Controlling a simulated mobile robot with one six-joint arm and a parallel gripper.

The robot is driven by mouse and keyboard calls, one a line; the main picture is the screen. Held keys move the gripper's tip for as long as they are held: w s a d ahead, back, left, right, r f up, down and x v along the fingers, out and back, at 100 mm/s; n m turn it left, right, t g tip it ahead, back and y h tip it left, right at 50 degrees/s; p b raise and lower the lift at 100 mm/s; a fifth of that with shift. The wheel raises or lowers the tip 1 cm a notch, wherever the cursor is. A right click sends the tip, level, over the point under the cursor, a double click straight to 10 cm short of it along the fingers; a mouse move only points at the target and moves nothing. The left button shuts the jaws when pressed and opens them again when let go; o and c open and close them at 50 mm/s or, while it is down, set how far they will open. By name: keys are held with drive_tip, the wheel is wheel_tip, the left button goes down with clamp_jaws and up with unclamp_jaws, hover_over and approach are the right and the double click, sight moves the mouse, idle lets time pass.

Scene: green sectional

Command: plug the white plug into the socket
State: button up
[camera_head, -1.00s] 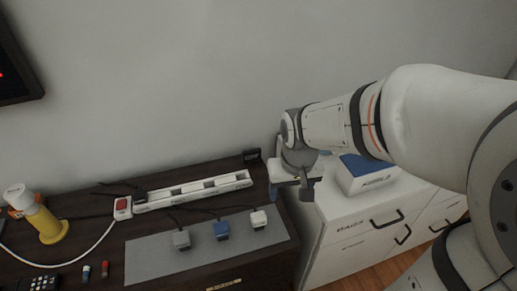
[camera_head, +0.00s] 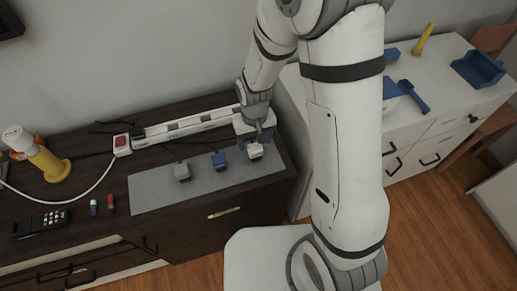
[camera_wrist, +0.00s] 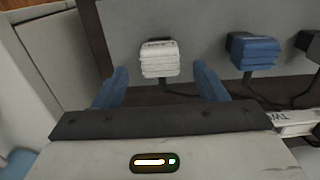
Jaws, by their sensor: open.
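The white plug (camera_head: 256,151) lies at the right end of a grey mat (camera_head: 150,194) on the dark desk. My gripper (camera_head: 255,138) is open above the plug. In the wrist view the blue fingers of my gripper (camera_wrist: 162,84) stand apart, one to each side of the plug's line, with the plug ahead of the tips and apparently not held. The white power strip (camera_head: 186,127) with several sockets lies behind the mat; my arm partly hides its right end.
A red switch (camera_head: 121,141) sits at the strip's left end.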

drive_tip(key=shift+f, duration=1.25)
drive_tip(key=shift+c, duration=0.3)
drive_tip(key=c, duration=1)
drive_tip(key=shift+r, duration=0.15)
